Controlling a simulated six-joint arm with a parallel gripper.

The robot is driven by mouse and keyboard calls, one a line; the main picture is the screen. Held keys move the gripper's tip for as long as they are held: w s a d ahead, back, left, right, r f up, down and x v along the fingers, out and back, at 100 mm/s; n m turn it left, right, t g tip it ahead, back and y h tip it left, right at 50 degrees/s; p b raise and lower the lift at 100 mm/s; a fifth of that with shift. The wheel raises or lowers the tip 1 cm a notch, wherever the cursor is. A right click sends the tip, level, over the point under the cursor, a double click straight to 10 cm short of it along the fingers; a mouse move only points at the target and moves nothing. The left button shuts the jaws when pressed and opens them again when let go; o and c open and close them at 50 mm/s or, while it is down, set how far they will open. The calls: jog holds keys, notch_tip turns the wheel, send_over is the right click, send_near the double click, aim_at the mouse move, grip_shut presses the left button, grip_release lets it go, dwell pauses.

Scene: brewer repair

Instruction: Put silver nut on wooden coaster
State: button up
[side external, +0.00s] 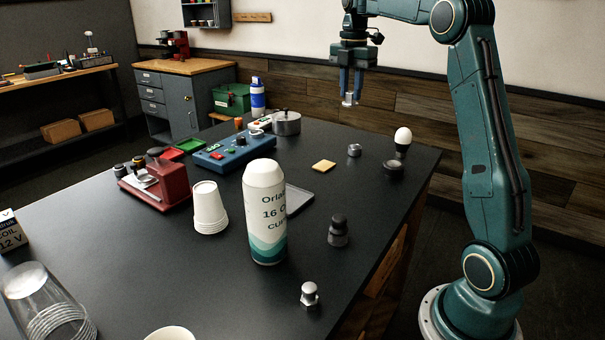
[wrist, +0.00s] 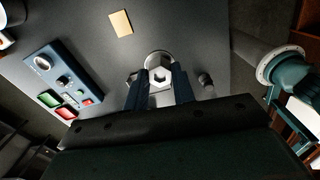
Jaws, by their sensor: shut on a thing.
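My gripper (side external: 351,84) is raised high above the far right part of the dark table, its fingers pointing down. It is shut on the silver nut (side external: 349,100), a small pale piece at the fingertips. In the wrist view the hexagonal nut (wrist: 161,76) with its dark hole sits between the two blue fingers of my gripper (wrist: 159,82). The wooden coaster (side external: 323,167) is a small tan square lying flat and bare on the table, below and left of my gripper. The coaster (wrist: 121,22) also shows at the top of the wrist view.
A tall can (side external: 265,212) stands nearer the camera.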

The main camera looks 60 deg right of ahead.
jog(key=w+d+f, duration=0.1)
jog(key=w+d, duration=0.1)
jog(key=w, duration=0.3)
jog(key=w+d+f+m, duration=0.1)
jog(key=w+d, duration=0.2)
jog(key=w, duration=0.2)
jog(key=shift+d+f, duration=0.2)
jog(key=shift+f, duration=0.1)
dwell(0.7)
jog(key=shift+f, duration=0.25)
send_over(324, 165)
jog(key=shift+f, duration=9.7)
jog(key=shift+f, duration=0.15)
